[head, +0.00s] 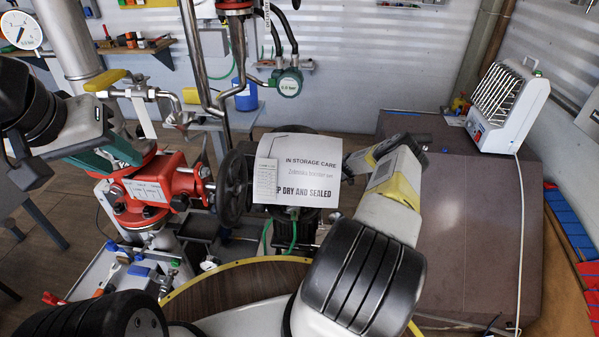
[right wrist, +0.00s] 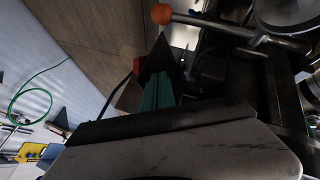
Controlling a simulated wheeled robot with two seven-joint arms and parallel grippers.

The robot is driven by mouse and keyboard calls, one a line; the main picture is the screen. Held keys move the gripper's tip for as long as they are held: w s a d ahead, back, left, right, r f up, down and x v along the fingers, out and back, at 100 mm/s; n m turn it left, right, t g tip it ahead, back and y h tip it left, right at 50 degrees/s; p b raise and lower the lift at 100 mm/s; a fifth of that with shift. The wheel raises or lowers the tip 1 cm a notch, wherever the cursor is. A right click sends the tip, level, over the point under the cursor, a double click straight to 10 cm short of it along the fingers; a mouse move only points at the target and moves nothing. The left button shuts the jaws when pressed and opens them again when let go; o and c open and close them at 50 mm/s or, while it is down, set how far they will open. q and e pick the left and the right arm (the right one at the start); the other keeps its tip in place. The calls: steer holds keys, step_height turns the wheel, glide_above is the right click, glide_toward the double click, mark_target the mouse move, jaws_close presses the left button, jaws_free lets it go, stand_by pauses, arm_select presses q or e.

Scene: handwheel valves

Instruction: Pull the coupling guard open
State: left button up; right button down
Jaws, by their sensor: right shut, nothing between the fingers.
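I cannot pick out the coupling guard with certainty. A dark machine (head: 309,226) stands in the middle of the head view, largely hidden by a white storage-care sheet (head: 315,172). In the right wrist view, an orange ball (right wrist: 162,13) sits on the end of a metal rod beside dark machine parts. My right gripper (right wrist: 160,50) is shut and empty, its tip just below the ball in the picture. In the head view its fingers are mostly hidden behind the sheet. My left gripper (head: 85,172) is at the left, fingers apart, in front of the red valve body (head: 150,190).
A black handwheel (head: 233,186) stands left of the sheet. A white heater (head: 505,107) stands on a brown box-like surface (head: 460,220) at right. A tray (head: 115,275) with small parts is at lower left.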

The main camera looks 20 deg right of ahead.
stand_by(0.3)
steer(key=shift+w+d+n+g+y, duration=0.1)
steer(key=shift+w+n+g+y, duration=0.25)
steer(key=shift+w+n, duration=0.7)
steer(key=shift+w+m, duration=0.35)
steer(key=shift+w, duration=0.7)
steer(key=shift+s, duration=0.1)
